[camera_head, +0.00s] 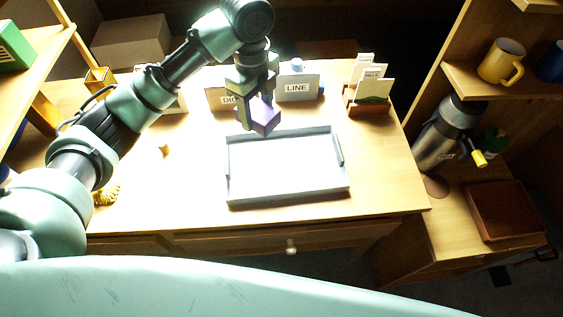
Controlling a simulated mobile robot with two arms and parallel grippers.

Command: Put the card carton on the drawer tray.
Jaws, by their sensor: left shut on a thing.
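The card carton (265,119) is a small purple box. My left gripper (257,98) points down and is shut on it, partly covering it. The carton shows over the back edge of the drawer tray, left of the tray's middle; it appears held above the desk. The drawer tray (286,194) is a shallow grey-white tray with a raised rim and small side handles. It lies flat on the desk, and its visible floor is empty. My right gripper is not in view.
A small yellow thing (164,149) and a striped yellow thing (106,194) lie left. A shelf with a yellow mug (499,61) and a flask (438,138) stand right.

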